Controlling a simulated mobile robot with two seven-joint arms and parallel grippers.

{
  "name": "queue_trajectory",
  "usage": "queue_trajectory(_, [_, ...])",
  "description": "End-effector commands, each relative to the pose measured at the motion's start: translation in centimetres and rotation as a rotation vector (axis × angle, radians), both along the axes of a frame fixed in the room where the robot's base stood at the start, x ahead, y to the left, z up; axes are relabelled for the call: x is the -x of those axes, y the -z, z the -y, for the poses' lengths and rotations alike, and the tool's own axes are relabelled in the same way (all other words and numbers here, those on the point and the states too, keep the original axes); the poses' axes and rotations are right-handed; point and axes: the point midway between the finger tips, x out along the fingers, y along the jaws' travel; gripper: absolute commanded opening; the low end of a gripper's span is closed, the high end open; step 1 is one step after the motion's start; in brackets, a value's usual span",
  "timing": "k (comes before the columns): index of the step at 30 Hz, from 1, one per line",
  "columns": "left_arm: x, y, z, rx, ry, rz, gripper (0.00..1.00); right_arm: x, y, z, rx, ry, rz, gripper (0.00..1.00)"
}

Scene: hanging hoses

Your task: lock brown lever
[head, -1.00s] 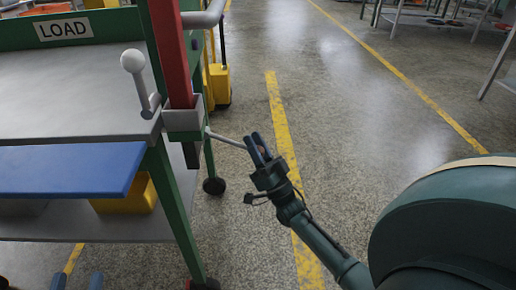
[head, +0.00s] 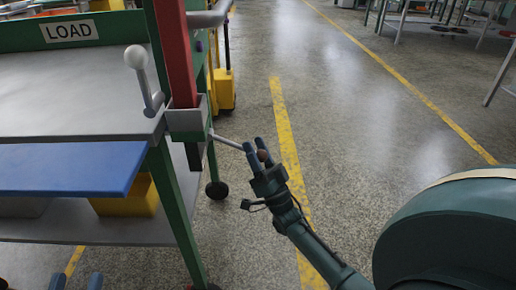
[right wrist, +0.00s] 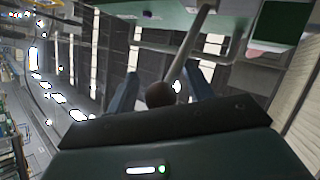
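The brown lever (head: 228,143) is a thin grey rod that sticks out to the right from the cart's post and slopes slightly down, with a brown ball knob (head: 263,155) at its end. My right gripper (head: 256,146) is at that end, its two blue fingers open on either side of the knob. In the right wrist view the brown knob (right wrist: 160,94) sits between the spread fingers, with a visible gap on both sides. My left gripper (head: 77,281) shows only as two spread blue fingertips at the bottom left, empty and far from the lever.
A white-knobbed lever (head: 142,75) stands upright beside the red post (head: 174,50). The green cart with a LOAD sign (head: 69,31) has a blue panel (head: 70,169) at its front and a yellow bin (head: 125,196) below.

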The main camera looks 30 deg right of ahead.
Motion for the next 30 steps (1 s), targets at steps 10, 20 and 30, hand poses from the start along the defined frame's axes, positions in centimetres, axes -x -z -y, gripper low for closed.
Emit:
queue_trajectory(10, [0.0,-0.1,0.0,0.000,0.000,0.001,0.36,0.4,0.4,0.0,0.002,0.000,-0.002,0.52])
queue_trajectory(20, [0.0,-0.3,-0.1,-0.010,-0.005,0.005,0.36,4.7,5.2,0.2,0.002,-0.001,-0.005,0.52])
queue_trajectory(30, [0.1,0.3,-0.1,-0.012,-0.007,-0.007,0.36,8.5,9.2,0.4,0.000,-0.002,-0.002,0.52])
